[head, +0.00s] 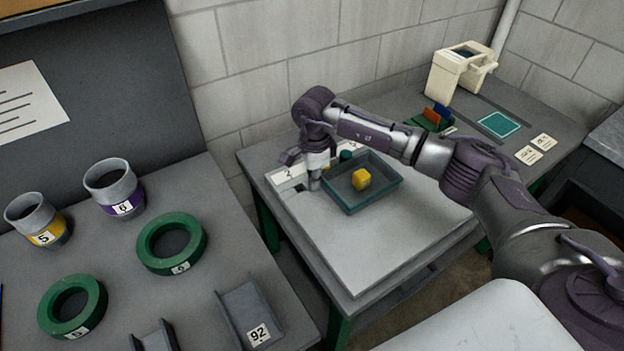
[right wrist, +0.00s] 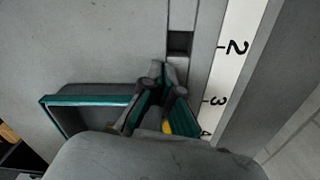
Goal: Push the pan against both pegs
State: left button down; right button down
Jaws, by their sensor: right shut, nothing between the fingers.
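The pan (head: 345,200) is a shallow grey tray with a teal rim on the small table, with a yellow block (head: 361,179) inside it. Its rim also shows in the right wrist view (right wrist: 85,100). My right gripper (head: 315,185) points down just left of the pan's left wall, shut and empty. I cannot tell whether it touches the wall. In the right wrist view the closed fingers (right wrist: 157,76) hide part of the pan. My left gripper is not in view.
A white numbered scale strip (right wrist: 228,60) runs along the table's back edge, near a dark slot (right wrist: 180,42). The table's front surface (head: 385,245) is clear. A left bench holds green rings (head: 172,244) and labelled pipe pieces (head: 113,187). A cream device (head: 460,72) stands at back right.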

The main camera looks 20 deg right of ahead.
jog(key=shift+d+f+b, duration=0.15)
jog(key=shift+d+b, duration=0.3)
jog(key=shift+d, duration=0.1)
jog(key=shift+s+d, duration=0.1)
jog(key=shift+d, duration=0.3)
